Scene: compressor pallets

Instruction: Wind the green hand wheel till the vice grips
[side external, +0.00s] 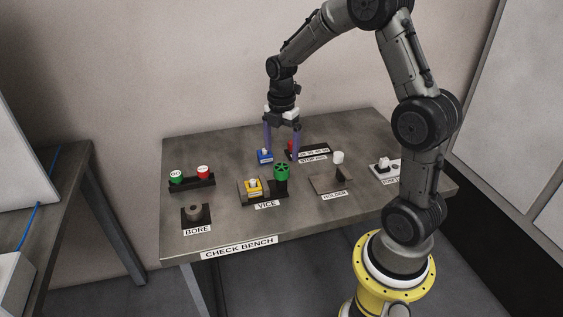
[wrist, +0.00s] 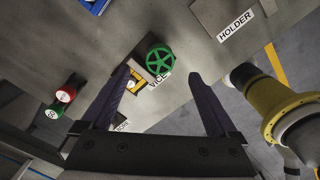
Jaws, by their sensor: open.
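The green hand wheel (side external: 282,172) stands at the right end of the vice (side external: 244,197) on the bench. In the wrist view the spoked wheel (wrist: 160,59) lies ahead of and between my finger tips. A yellow block with a light top (side external: 253,186) sits in the vice; whether the jaws touch it I cannot tell. My gripper (side external: 282,155) is open and empty, pointing down above the bench, behind the wheel in the side view. Its two purple fingers (wrist: 163,78) are spread wide in the wrist view and apart from the wheel.
A blue block (side external: 265,156) lies behind the vice, near a dark labelled rack (side external: 315,152). The holder (side external: 328,184) with a white-topped part stands to the right. Green and red buttons (side external: 191,180) and the bore block (side external: 194,214) are to the left. Bare bench lies between them.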

